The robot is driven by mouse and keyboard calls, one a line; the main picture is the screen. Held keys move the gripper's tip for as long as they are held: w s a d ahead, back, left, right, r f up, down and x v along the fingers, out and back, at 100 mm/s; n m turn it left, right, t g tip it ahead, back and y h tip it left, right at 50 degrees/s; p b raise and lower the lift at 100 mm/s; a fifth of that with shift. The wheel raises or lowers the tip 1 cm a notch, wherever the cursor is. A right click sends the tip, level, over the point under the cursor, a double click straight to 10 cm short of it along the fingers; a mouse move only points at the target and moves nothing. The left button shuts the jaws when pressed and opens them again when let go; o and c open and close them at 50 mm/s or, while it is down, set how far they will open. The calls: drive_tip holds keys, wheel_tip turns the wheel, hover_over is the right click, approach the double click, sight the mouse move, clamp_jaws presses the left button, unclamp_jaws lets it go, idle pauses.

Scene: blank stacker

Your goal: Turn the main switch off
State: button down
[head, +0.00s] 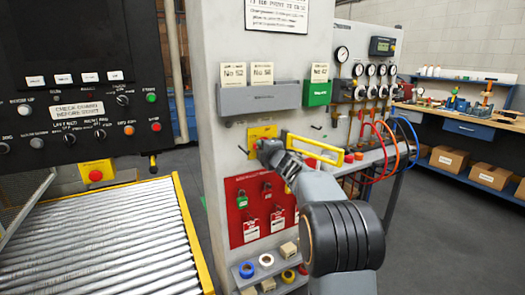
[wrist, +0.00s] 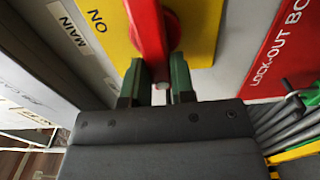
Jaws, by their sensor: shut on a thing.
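The main switch has a yellow plate (wrist: 198,22) marked "ON", and a label reading "MAIN" is beside it on the grey panel. Its red handle (wrist: 146,28) runs down between the green fingers of my gripper (wrist: 161,82), which are shut on it. In the head view the yellow plate (head: 263,132) is on the pillar above the red lock-out board, and my gripper (head: 262,146) is against it. My arm hides part of the plate and all of the handle there.
The red lock-out board (head: 241,230) with padlocks and tags is just below the switch. A yellow-framed bar (head: 314,148) is right of my gripper. A roller conveyor (head: 110,245) is at left. Gauges and coloured hoses (head: 385,140) are at right.

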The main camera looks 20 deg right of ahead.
idle(0.4)
drive_tip(key=c, duration=1)
unclamp_jaws()
drive_tip(key=shift+o, duration=0.2)
drive_tip(key=s+d, duration=0.1)
drive_tip(key=s, duration=1.2)
drive_tip(key=shift+s+d+b, duration=0.3)
drive_tip(key=shift+s+b, duration=0.05)
